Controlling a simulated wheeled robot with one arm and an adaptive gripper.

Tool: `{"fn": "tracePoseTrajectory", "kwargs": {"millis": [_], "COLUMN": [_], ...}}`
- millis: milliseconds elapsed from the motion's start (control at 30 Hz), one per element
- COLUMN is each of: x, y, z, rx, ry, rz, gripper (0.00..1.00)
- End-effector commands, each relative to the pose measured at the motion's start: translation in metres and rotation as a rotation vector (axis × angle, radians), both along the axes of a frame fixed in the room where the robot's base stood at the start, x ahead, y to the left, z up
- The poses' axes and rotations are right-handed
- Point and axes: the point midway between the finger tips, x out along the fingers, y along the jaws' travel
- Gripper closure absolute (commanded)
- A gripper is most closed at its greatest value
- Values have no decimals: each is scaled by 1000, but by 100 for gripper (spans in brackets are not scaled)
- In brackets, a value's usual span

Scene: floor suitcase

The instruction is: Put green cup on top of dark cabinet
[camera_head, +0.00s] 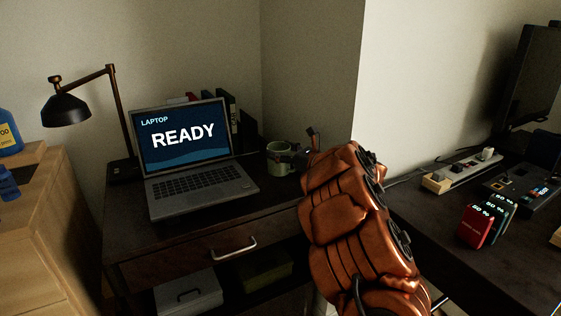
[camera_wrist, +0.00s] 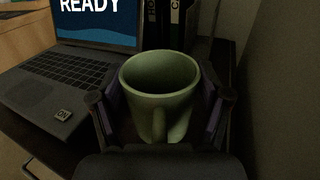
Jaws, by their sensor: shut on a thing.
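The green cup (camera_head: 279,158) stands upright at the right of the laptop, on or just above the dark cabinet (camera_head: 180,244) with a silver drawer handle. In the wrist view the cup (camera_wrist: 160,90) sits between the two fingers of my gripper (camera_wrist: 162,112), its handle toward the camera. My gripper (camera_head: 296,160) is shut on the cup in the head view, partly hidden behind my arm. I cannot tell whether the cup's base touches the cabinet top.
An open laptop (camera_head: 188,150) stands left of the cup, with a black lamp (camera_head: 68,110) behind. Binders (camera_head: 228,118) stand at the back. A wall corner is close on the right. A dark desk (camera_head: 440,215) with a power strip (camera_head: 462,170) lies beyond it.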

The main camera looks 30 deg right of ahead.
Motion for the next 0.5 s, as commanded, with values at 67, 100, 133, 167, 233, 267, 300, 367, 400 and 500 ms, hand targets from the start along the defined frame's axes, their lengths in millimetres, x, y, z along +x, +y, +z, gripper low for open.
{"fn": "tracePoseTrajectory", "kwargs": {"millis": [67, 100, 133, 167, 233, 267, 300, 367, 400, 500], "x": [0, 0, 0, 0, 0, 0, 0, 0, 0, 0], "y": [1, 1, 1, 1, 1, 1, 1, 1, 1, 1], "z": [-12, -17, -22, -26, -33, -34, -35, -34, -34, -34], "rx": [3, 2, 3, 2, 1, 1, 0, -1, -2, -1], "ry": [0, 0, 0, 0, -1, -2, -2, -3, -3, -3], "rz": [1, 2, 2, 2, 2, 2, 2, 2, 2, 2], "gripper": [71, 71, 71, 71, 71, 71, 71, 71, 71, 71]}}
